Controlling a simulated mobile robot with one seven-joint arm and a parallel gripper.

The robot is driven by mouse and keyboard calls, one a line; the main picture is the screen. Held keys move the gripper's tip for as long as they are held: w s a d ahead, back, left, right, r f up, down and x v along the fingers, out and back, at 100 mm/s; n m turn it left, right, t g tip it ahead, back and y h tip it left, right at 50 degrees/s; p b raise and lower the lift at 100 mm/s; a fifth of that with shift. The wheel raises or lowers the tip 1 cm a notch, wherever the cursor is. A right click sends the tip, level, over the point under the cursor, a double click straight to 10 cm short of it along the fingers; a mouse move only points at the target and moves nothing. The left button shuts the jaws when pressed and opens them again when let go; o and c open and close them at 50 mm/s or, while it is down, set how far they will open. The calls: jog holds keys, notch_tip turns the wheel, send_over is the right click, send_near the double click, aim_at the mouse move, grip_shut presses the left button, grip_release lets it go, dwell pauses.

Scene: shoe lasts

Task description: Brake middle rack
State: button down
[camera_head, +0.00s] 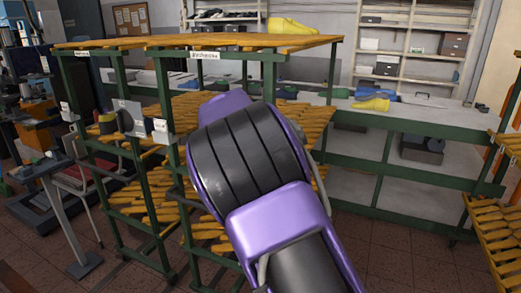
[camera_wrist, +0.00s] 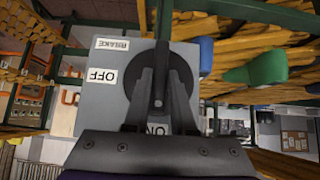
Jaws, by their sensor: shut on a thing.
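In the wrist view, a grey box (camera_wrist: 128,65) carries a round black dial with a dark lever (camera_wrist: 161,45). The lever stands upright in the picture, its lower end close to the ON label (camera_wrist: 157,128). The OFF label (camera_wrist: 103,76) is to its left. My gripper (camera_wrist: 160,98) has one finger on each side of the lever and is shut on it. In the head view, my arm hides the gripper and the lever. Green-framed racks with yellow slatted shelves stand there; the nearest rack (camera_head: 290,43) is partly behind my arm.
A grey panel (camera_head: 130,117) and small boxes are on the rack posts at left. A long green-legged bench (camera_head: 400,118) stands behind on the right. Another slatted rack (camera_head: 495,236) is at the right edge. Brown tiled floor (camera_head: 400,250) is clear at lower right.

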jog(key=c, duration=0.7)
grip_release()
jog(key=shift+c, duration=0.2)
jog(key=v, duration=1.7)
jog(key=shift+b, duration=0.45)
jog(key=shift+s+r, duration=0.15)
jog(key=shift+r, duration=0.05)
